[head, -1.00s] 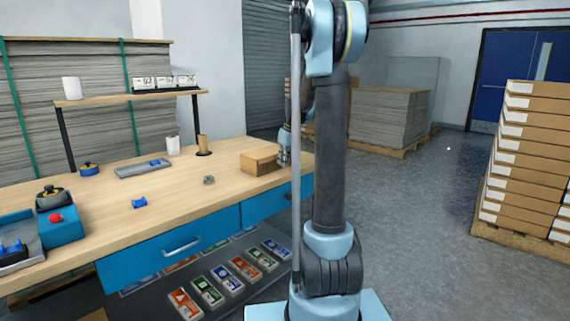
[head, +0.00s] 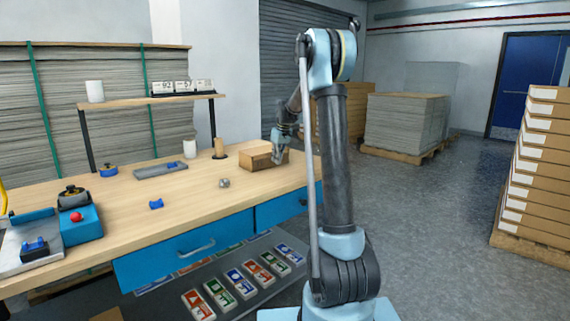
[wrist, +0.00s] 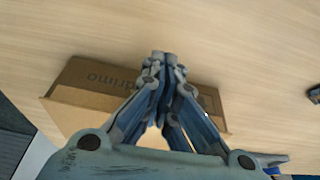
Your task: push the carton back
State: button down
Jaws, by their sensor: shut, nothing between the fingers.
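The brown cardboard carton (head: 258,158) lies on the workbench (head: 120,220) near its right end. Printed lettering on the carton (wrist: 85,78) shows upside down in the wrist view. My gripper (head: 277,161) is low at the carton's right part in the head view. In the wrist view my gripper (wrist: 164,60) has its fingers together and empty, reaching across the middle of the carton and hiding part of it. I cannot tell whether the fingertips touch the carton.
A brown post on a dark base (head: 219,148) and a white cup (head: 189,148) stand left of the carton. A small grey metal piece (head: 224,183) lies in front of it. A grey tray (head: 160,170) and a blue part (head: 156,204) lie further left.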

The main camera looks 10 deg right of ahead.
aim_at(270, 152)
jog(key=w+a, duration=0.1)
jog(key=w, duration=0.1)
jog(key=w+a, duration=0.2)
jog(key=shift+w+a, duration=0.15)
jog(key=shift+w, duration=0.1)
jog(key=s+d, duration=0.2)
jog(key=s, duration=0.1)
jog(key=shift+s+d+r, duration=0.15)
jog(key=shift+s+d, duration=0.05)
jog(key=shift+d, duration=0.2)
jog(key=v, duration=0.9)
jog(key=s+d+m+h, duration=0.1)
jog(key=s+d+m, duration=0.1)
jog(key=s, duration=1.2)
jog(key=s+d+m, duration=0.1)
jog(key=s+d, duration=0.2)
jog(key=s, duration=1.2)
jog(key=s+d+f+m, duration=0.1)
jog(key=s+f+m, duration=0.1)
jog(key=s+f, duration=0.7)
jog(key=s+d+f+m+h, duration=0.1)
jog(key=s+d+f+m, duration=0.1)
jog(key=s+f, duration=0.8)
jog(key=s, duration=0.7)
jog(key=shift+g, duration=0.3)
